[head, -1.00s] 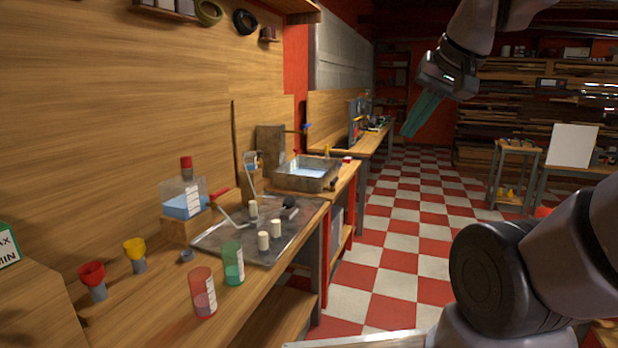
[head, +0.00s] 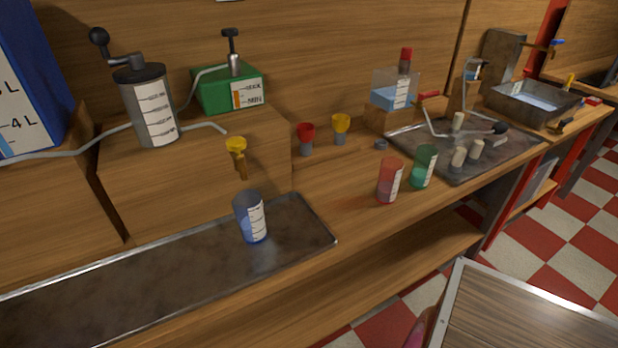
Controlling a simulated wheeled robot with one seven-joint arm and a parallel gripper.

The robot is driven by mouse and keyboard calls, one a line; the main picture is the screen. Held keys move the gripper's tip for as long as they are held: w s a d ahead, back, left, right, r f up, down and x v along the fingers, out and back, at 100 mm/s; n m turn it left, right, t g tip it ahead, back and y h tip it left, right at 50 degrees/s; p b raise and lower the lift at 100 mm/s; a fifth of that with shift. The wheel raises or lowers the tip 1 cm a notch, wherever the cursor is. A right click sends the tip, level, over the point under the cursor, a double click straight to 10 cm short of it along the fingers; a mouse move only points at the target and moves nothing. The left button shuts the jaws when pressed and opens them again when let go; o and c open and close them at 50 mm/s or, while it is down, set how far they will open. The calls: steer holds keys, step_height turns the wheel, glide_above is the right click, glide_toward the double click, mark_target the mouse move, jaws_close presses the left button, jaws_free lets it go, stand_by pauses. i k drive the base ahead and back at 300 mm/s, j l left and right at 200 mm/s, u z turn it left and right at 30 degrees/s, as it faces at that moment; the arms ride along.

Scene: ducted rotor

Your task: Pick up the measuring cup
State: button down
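Three see-through cups with white scale labels could each be the measuring cup. A blue cup (head: 251,218) stands upright on a long metal tray (head: 120,276), below a yellow spout. A red cup (head: 389,181) and a green cup (head: 424,167) stand upright side by side on the wooden bench (head: 345,212), to the right of that tray. I cannot tell which one the task means. My gripper is not in view now.
A grey cylinder with a crank (head: 152,104) and a green box (head: 230,90) stand on a raised wooden block behind the blue cup. Red (head: 306,139) and yellow (head: 341,129) funnels stand behind. A metal tray with white cylinders (head: 460,150) lies right of the green cup.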

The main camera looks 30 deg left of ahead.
mark_target(247, 206)
steer(key=u, duration=2.15)
steer(key=j+z, duration=0.25)
steer(key=j, duration=0.3)
steer(key=j+z, duration=0.3)
steer(key=j, duration=0.2)
steer(key=j+z, duration=0.25)
steer(key=j, duration=0.85)
